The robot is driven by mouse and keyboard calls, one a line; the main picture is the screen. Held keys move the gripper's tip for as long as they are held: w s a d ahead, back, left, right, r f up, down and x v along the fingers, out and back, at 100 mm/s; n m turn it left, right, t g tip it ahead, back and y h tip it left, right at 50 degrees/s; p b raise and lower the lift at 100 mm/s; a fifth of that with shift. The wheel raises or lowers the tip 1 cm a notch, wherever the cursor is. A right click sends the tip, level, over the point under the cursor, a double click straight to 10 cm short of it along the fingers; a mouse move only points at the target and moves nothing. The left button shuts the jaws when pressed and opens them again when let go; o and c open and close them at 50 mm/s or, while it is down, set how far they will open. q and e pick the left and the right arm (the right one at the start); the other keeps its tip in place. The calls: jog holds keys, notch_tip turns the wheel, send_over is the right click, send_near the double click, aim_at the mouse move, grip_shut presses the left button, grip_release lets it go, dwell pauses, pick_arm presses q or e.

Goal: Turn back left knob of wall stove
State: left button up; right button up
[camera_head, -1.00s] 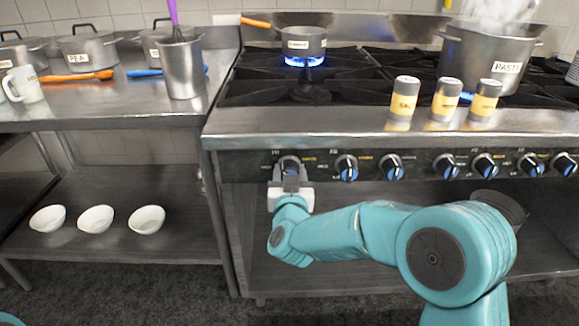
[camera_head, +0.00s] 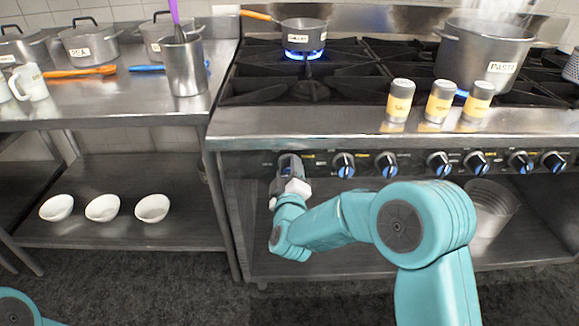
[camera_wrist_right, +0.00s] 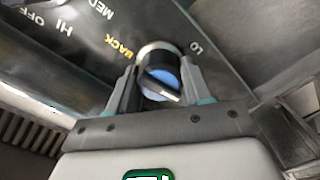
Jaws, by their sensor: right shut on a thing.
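The wall stove (camera_head: 400,122) has a row of black-and-blue knobs along its front. My right gripper (camera_head: 289,168) is at the leftmost knob and mostly hides it in the head view. In the right wrist view, the two fingers (camera_wrist_right: 160,88) are closed around that knob (camera_wrist_right: 161,78), one on each side. Yellow "BACK" lettering and white HI, OFF, MED and LO marks surround it, and the panel looks tilted relative to the gripper. A blue flame (camera_head: 304,54) burns under the saucepan on the back left burner. My left gripper is out of view.
The saucepan (camera_head: 304,33) has an orange handle. A pasta pot (camera_head: 478,60) and three shakers (camera_head: 438,101) stand on the stove's right. A steel table (camera_head: 110,112) with pots is at left, bowls (camera_head: 102,208) below. A bucket (camera_head: 490,210) sits under the stove.

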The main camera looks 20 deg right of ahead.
jog(key=n, duration=0.2)
jog(key=r+n+p, duration=0.1)
jog(key=shift+w+a+n+p, duration=0.1)
jog(key=shift+a+n+p, duration=0.05)
jog(key=shift+n+p, duration=0.2)
jog(key=n+p, duration=0.1)
jog(key=n, duration=0.2)
jog(key=shift+f+n, duration=0.1)
jog(key=shift+n, duration=0.25)
jog(key=n+p, duration=0.1)
jog(key=n, duration=0.2)
jog(key=shift+f, duration=0.1)
jog(key=shift+a+f+n+p, duration=0.15)
jog(key=shift+n+p, duration=0.3)
jog(key=shift+n, duration=0.55)
jog(key=shift+f, duration=0.1)
jog(key=o, duration=1)
jog(key=shift+f, duration=0.1)
jog(key=shift+o, duration=0.2)
